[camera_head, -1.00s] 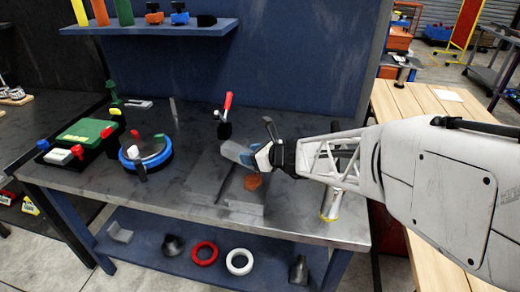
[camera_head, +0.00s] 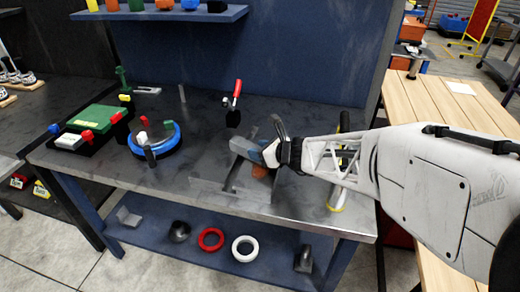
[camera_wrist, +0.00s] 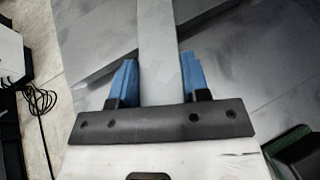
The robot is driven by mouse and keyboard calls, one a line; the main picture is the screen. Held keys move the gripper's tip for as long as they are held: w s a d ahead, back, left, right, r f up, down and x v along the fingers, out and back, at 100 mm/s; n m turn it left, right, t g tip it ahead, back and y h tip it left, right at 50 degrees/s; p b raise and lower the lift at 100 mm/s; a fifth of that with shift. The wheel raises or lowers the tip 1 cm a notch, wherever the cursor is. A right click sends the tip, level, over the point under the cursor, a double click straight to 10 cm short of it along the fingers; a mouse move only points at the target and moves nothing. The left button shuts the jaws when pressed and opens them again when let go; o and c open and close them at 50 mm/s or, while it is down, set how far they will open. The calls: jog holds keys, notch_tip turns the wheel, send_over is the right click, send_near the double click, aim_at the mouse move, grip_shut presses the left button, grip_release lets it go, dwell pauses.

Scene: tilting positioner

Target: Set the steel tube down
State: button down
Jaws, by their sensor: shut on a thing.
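The steel tube (camera_wrist: 157,45) is a plain grey, straight bar in the wrist view, running up the picture from between the blue fingertips. My gripper (camera_wrist: 159,78) is shut on it, one finger on each side. In the head view my gripper (camera_head: 268,153) is over the middle of the bench, and the tube's grey end (camera_head: 243,148) sticks out to its left. The tube is just above or on a flat grey plate (camera_head: 208,182); I cannot tell whether they touch. The rest of the tube is hidden by the gripper.
A red-handled clamp (camera_head: 236,95) stands just behind the tube. A blue ring fixture (camera_head: 155,140) and green box (camera_head: 97,118) are at left. A yellow-based post (camera_head: 338,200) stands near the right edge.

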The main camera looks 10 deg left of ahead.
dwell(0.3)
jog(key=c, duration=0.6)
grip_release()
jog(key=shift+f, duration=0.15)
jog(key=shift+r, duration=0.25)
jog(key=v, duration=1.2)
